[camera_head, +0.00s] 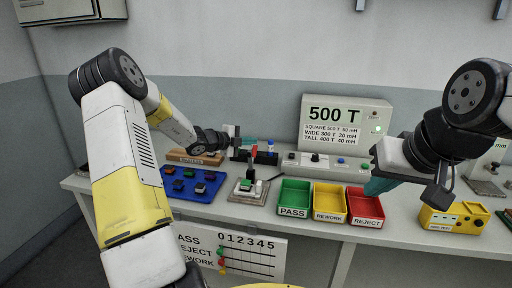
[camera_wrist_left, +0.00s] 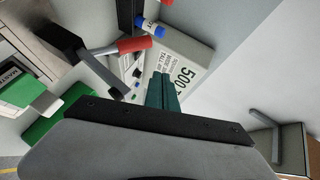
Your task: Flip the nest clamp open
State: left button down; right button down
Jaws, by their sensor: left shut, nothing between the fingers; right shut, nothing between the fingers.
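The nest (camera_head: 261,196) is a light plate with a green part (camera_head: 246,186) on it, on the bench left of the green bin. The clamp's red handle (camera_head: 253,152) stands up from the nest's back on a dark lever, and also shows in the left wrist view (camera_wrist_left: 135,44). My left gripper (camera_head: 249,142) is shut and empty, its teal fingertips beside the top of the red handle; in the left wrist view the fingers (camera_wrist_left: 162,92) are apart from it. I cannot tell whether the clamp bar presses the part. My right gripper (camera_head: 378,185) is shut and empty above the red bin.
Green PASS (camera_head: 293,212), yellow REWORK (camera_head: 328,217) and red REJECT (camera_head: 366,222) bins line the front. A blue tray (camera_head: 176,190) holds several connectors at left. The 500 T display box (camera_head: 345,142) stands behind. A yellow device (camera_head: 436,221) sits at right.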

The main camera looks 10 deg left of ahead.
pick_arm(q)
jog(key=s+a+r, duration=0.4)
jog(key=a+r, duration=0.1)
jog(key=r, duration=0.1)
jog(key=shift+a+r, duration=0.3)
jog(key=shift+a, duration=0.1)
jog(key=shift+s, duration=0.1)
